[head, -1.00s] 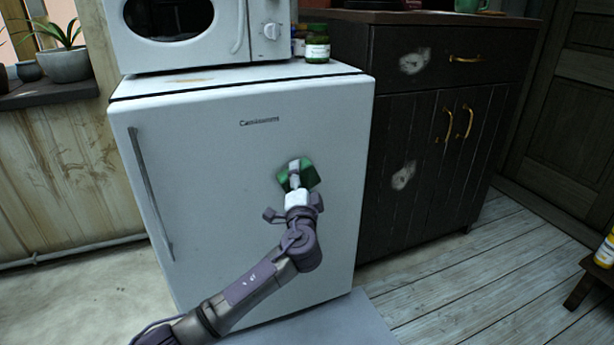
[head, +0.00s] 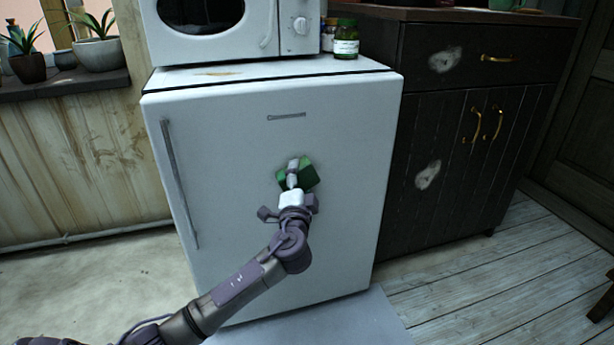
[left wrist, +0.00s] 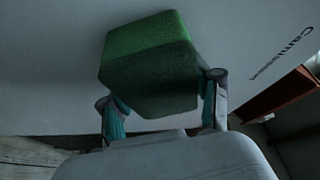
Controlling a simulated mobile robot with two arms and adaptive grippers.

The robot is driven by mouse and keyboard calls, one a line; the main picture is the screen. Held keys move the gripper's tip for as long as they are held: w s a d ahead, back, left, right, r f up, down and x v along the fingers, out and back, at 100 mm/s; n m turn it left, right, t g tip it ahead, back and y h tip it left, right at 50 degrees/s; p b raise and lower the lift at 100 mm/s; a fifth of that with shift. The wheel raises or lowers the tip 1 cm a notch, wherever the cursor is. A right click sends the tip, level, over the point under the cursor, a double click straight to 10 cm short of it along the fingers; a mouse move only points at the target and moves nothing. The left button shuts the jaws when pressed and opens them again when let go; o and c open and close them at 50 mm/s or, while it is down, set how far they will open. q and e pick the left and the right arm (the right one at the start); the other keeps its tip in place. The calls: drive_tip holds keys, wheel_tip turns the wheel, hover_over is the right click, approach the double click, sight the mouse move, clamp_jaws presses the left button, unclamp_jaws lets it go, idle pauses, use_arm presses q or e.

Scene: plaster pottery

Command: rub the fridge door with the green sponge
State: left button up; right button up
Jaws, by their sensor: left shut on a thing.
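The green sponge (head: 309,176) is at the middle of the white fridge door (head: 235,190), right of its centre line. My left gripper (head: 291,178) is shut on the sponge and holds it at the door. In the left wrist view the sponge (left wrist: 150,65) sits between the two fingers of my left gripper (left wrist: 163,105), with the door (left wrist: 50,60) behind it. Whether the sponge's far face presses on the door is hidden. My right gripper is not in view.
A microwave (head: 275,30) and a green jar (head: 346,40) stand on the fridge top. The fridge handle (head: 178,185) runs down the door's left side. A dark cabinet (head: 455,130) stands on the right. Potted plants (head: 98,52) are on the sill at left.

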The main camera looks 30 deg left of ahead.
use_arm(q)
drive_tip(key=shift+a, duration=0.2)
drive_tip(key=shift+s+d, duration=0.3)
drive_tip(key=shift+s, duration=0.1)
drive_tip(key=shift+s+d+p, duration=0.25)
drive_tip(key=shift+s+d, duration=0.55)
drive_tip(key=shift+d, duration=0.2)
drive_tip(key=shift+s+d+p, duration=0.2)
drive_tip(key=shift+s+d, duration=0.6)
drive_tip(key=shift+d, duration=0.2)
drive_tip(key=shift+s+d, duration=0.95)
drive_tip(key=shift+d, duration=0.2)
